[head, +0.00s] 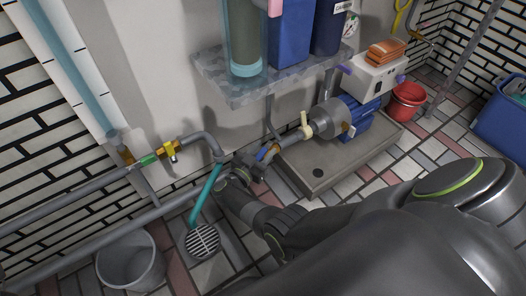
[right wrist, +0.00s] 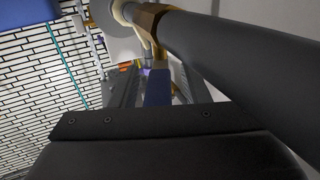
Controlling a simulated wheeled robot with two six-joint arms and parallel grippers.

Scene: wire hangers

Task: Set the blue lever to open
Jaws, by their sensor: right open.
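The blue lever (head: 262,153) shows as a small piece beside a brass fitting (head: 272,150) on the grey pipe that leads to the pump. In the right wrist view the blue lever (right wrist: 157,87) stands just past the dark edge of my gripper, below the brass fitting (right wrist: 148,17). My right gripper (head: 248,164) is open at the lever, and its dark body hides part of the lever and pipe in the head view. I cannot tell whether a finger touches the lever. My left gripper is not in view.
A yellow-handled valve (head: 170,151) sits on the pipe to the left. The pump (head: 345,115) stands on a low plinth (head: 325,180) at right. A wall shelf (head: 240,95) with canisters hangs above. A bucket (head: 130,262) and a floor drain (head: 202,241) are at lower left.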

